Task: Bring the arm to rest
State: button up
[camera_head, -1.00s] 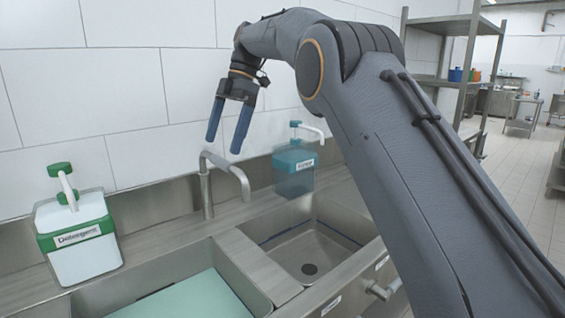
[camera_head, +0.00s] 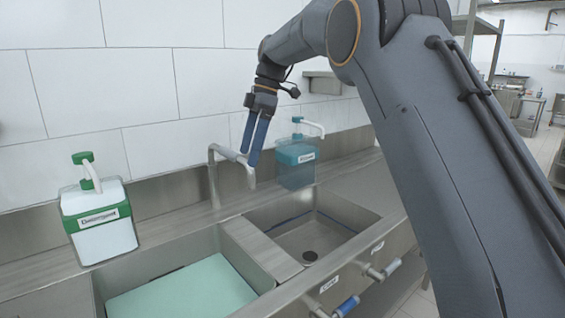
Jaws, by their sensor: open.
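My gripper (camera_head: 249,158) hangs down over the back of the sinks, its two blue fingers pointing down. The fingers are a little apart with nothing between them. In the picture they overlap the upper part of the faucet (camera_head: 213,180); I cannot tell whether they touch it. My arm reaches in from the right and bends down at the wrist.
A white and green detergent dispenser (camera_head: 107,240) stands left on the counter, a teal one (camera_head: 296,175) right of my gripper. A tiled wall (camera_head: 80,80) stands behind.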

jog(key=s+d+f+m+t+h, duration=0.1)
jog(key=s+d+f+m, duration=0.5)
jog(key=d, duration=0.3)
jog(key=s+d+f+m+t+h, duration=0.1)
jog(key=s+d+f+m, duration=0.3)
jog(key=d+f+m, duration=0.4)
jog(key=s+d+f+m, duration=0.3)
jog(key=s+d+f, duration=0.1)
jog(key=s, duration=0.6)
jog(key=s+d+f+m+t+h, duration=0.1)
jog(key=s+d+f+m, duration=0.3)
jog(key=s+d, duration=0.3)
jog(key=s+f, duration=0.1)
jog(key=s, duration=0.2)
jog(key=shift+s+f, duration=0.15)
jog(key=shift+s, duration=0.05)
